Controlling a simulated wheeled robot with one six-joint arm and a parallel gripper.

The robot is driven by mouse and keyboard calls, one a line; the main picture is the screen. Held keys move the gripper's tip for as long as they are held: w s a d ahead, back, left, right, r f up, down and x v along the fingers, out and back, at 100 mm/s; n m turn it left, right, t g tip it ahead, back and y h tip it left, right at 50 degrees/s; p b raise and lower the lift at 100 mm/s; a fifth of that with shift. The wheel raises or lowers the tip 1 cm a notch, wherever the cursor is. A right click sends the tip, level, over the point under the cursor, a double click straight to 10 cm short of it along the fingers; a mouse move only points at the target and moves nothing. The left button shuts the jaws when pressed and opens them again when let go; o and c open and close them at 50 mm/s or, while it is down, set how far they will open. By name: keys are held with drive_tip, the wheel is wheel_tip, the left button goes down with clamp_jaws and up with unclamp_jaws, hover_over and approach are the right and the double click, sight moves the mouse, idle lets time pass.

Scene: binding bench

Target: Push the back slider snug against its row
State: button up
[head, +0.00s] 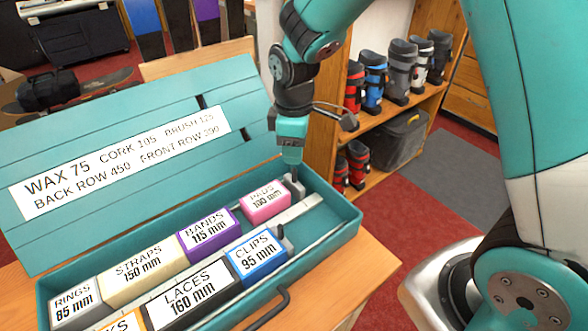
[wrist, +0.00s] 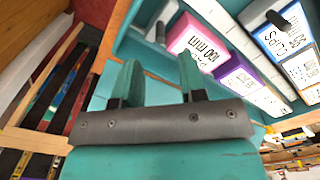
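The back slider (head: 297,187) is a small grey block with a dark knob, at the right end of the back row in the teal box (head: 345,222). In the wrist view the slider (wrist: 163,18) lies beyond my fingertips, beside the pink PADS block (wrist: 195,45). The PADS block (head: 265,200) ends the row of RINGS, STRAPS and BANDS blocks. I cannot tell whether the slider touches PADS. My gripper (head: 292,160) points down above the slider; the wrist view shows its two fingers (wrist: 158,75) apart with nothing between them.
The front row holds LACES (head: 193,296) and CLIPS (head: 258,258), with a dark knob (head: 280,232) near its right end. A pale divider (head: 297,211) separates the rows. The open lid (head: 130,150) rises behind the box. A boot shelf (head: 400,118) stands behind right.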

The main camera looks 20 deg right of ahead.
sight(294, 169)
wheel_tip(294, 169, down, 7)
drive_tip(key=shift+r, duration=0.15)
clamp_jaws()
